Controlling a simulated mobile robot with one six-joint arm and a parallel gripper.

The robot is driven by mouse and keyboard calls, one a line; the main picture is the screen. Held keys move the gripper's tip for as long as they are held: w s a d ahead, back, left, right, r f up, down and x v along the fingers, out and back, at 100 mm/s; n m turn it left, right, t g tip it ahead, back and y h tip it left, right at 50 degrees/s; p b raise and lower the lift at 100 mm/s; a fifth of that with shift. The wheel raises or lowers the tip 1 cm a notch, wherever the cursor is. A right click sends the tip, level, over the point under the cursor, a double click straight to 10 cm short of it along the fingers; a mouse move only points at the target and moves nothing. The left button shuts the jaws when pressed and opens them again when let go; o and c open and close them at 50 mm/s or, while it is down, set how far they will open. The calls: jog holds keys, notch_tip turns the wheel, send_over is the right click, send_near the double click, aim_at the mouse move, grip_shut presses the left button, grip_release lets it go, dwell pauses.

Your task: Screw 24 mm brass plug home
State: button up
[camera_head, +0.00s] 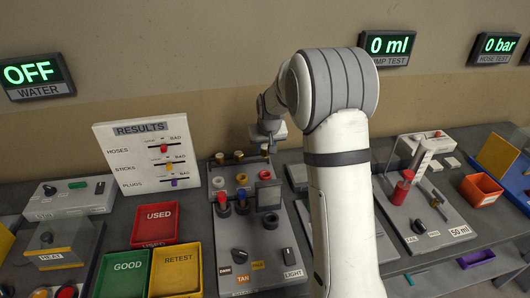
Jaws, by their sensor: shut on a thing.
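My gripper (268,147) is small in the camera_head view, pointing down over the back right of a grey panel (229,168). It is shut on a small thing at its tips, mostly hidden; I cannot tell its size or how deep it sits. Two brass plugs (219,157) (238,155) stand to the left of my gripper along the back of the panel. In front of them are several round fittings, among them a white ring (219,182) and a brass-coloured one (241,179). No size marks are readable on the plugs.
A results board (147,153) and red (155,224), green (123,273) and yellow (175,270) bins are left. My arm hides the bench's middle right.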

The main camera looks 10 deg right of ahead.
aim_at(266, 156)
notch_tip(266, 156, down, 2)
jog(key=shift+w+f, duration=0.15)
jog(key=shift+f, duration=0.1)
jog(key=shift+f+b, duration=0.25)
jog(key=shift+b, duration=0.1)
jog(key=shift+f+b, duration=0.6)
jog(key=shift+f, duration=0.65)
jog(key=shift+f, duration=0.1)
jog(key=shift+f+b, duration=0.65)
jog(key=shift+b, duration=0.05)
jog(key=shift+f, duration=0.1)
jog(key=shift+f+b, duration=0.6)
jog(key=shift+b, duration=0.05)
jog(key=shift+f+b, duration=0.5)
jog(key=shift+b, duration=0.1)
